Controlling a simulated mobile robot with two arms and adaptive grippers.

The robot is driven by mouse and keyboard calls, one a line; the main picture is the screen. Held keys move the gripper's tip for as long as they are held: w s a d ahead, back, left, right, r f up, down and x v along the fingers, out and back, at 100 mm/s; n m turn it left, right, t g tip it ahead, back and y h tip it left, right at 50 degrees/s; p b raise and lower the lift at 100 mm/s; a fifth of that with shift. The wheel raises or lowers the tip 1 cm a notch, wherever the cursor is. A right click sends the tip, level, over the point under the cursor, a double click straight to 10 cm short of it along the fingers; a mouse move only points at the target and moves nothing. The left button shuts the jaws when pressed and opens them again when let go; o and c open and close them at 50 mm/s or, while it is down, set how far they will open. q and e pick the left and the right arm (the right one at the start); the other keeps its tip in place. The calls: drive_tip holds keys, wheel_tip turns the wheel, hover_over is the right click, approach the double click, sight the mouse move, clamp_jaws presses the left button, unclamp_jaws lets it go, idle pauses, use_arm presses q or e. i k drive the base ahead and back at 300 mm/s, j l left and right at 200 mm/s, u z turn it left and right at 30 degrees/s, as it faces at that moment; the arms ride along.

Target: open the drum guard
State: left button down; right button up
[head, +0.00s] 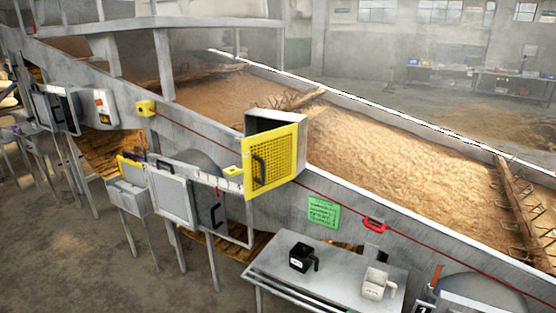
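A yellow mesh guard panel (284,160) with a black handle (259,165) stands against a grey box (276,124) on the side wall of the long grain trough. I cannot tell whether it is latched. Left of it, a pale framed panel (172,195) and a second framed panel with a black handle (217,214) stand in front of a rounded grey drum-like shape (200,161). Which of these panels is the drum guard is not marked legibly. Neither of my grippers shows in the head view.
A metal table (330,272) in front holds a black container (301,257) and a white container (377,284). A red cord with a red handle (375,224) runs along the trough wall, near a green sign (323,212). Open floor (60,260) lies at the lower left.

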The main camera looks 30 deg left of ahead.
sight(269, 158)
drive_tip(key=i+j+z, duration=0.1)
drive_tip(key=j+z, duration=0.2)
drive_tip(key=j, duration=0.4)
drive_tip(key=j+z, duration=0.25)
drive_tip(key=j, duration=0.45)
drive_tip(key=j+z, duration=0.3)
drive_tip(key=j, duration=0.45)
drive_tip(key=k+j+z, duration=0.25)
drive_tip(key=j, duration=0.4)
drive_tip(key=i+j, duration=0.05)
